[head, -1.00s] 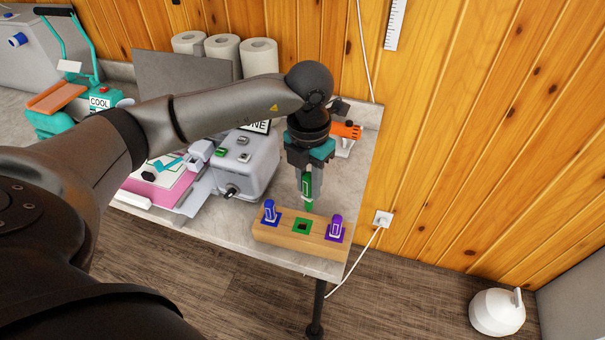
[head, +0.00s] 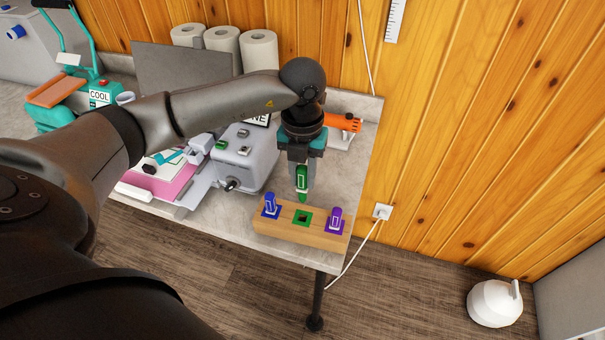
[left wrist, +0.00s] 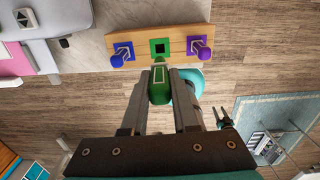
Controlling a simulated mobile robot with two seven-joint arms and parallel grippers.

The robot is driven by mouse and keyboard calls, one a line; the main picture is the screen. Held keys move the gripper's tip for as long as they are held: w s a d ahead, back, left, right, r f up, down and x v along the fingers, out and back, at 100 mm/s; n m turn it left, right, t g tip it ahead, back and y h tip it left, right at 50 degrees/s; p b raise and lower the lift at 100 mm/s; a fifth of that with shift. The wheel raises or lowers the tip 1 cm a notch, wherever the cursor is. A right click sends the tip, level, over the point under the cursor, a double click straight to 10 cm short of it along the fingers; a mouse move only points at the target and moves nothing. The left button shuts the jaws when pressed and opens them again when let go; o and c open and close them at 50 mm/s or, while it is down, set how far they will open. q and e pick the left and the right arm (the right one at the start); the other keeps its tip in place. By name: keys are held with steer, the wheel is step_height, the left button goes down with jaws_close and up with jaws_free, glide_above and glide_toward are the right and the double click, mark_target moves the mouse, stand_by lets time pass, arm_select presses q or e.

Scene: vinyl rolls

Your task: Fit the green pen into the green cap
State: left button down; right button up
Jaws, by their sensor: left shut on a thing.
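The green pen (head: 302,180) is held upright, tip down, in my left gripper (head: 301,172), which is shut on it. The green cap (head: 302,218) is the green square with a dark hole in the middle of a wooden block. In the head view the pen tip is just above and behind the hole, apart from it. In the left wrist view, the pen (left wrist: 159,84) sits between the fingers of the left gripper (left wrist: 159,88), and the green cap (left wrist: 160,48) lies beyond it. My right gripper is not in view.
The wooden block (head: 328,239) stands at the table's front edge, with a blue pen (head: 269,203) upright left of the hole and a purple pen (head: 336,216) right. A grey machine (head: 245,160) stands left of my gripper, an orange tool (head: 347,122) behind. Bare counter lies between.

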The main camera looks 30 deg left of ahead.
mark_target(303, 200)
arm_select(q)
steer(key=shift+f+b, duration=2.2)
steer(key=shift+f, duration=0.7)
steer(key=shift+f+b, duration=1.2)
steer(key=shift+f, duration=0.3)
steer(key=shift+f, duration=0.35)
steer(key=shift+s+f+b, duration=0.1)
steer(key=shift+f+b, duration=0.85)
steer(key=shift+f, duration=0.15)
stand_by(1.8)
steer(key=c, duration=0.6)
jaws_free()
